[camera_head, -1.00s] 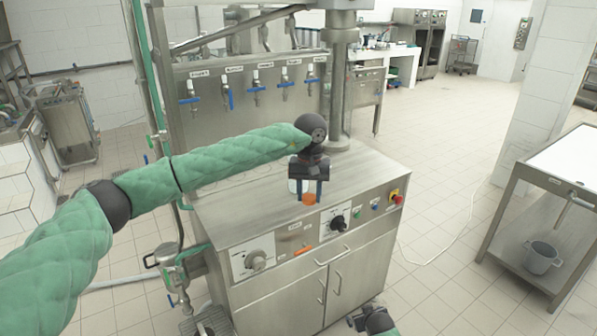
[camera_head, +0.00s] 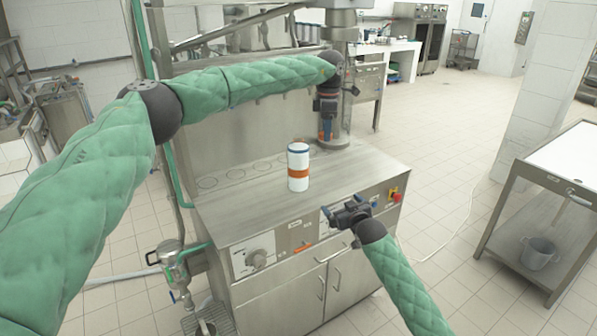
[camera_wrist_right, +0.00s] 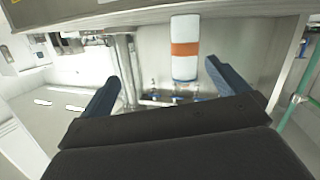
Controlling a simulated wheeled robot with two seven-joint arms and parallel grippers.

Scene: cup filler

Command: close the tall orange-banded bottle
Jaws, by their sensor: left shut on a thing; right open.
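The tall white bottle (camera_head: 298,181) with an orange band stands upright on the steel counter. Its top looks white with a thin dark line below; I cannot tell if a lid is on it. It also shows in the right wrist view (camera_wrist_right: 185,65), beyond and between the fingers. My left gripper (camera_head: 327,130) is up behind and right of the bottle, near the steel column, shut on a small orange thing that is mostly hidden by the fingers. My right gripper (camera_head: 347,208) is open and empty at the counter's front edge, in front and right of the bottle, apart from it.
The steel counter (camera_head: 245,215) is clear around the bottle, with faint rings marked along its back. A steel column (camera_head: 340,110) rises behind. The front panel has knobs and a red emergency button (camera_head: 397,197). A steel table (camera_head: 560,165) stands at right.

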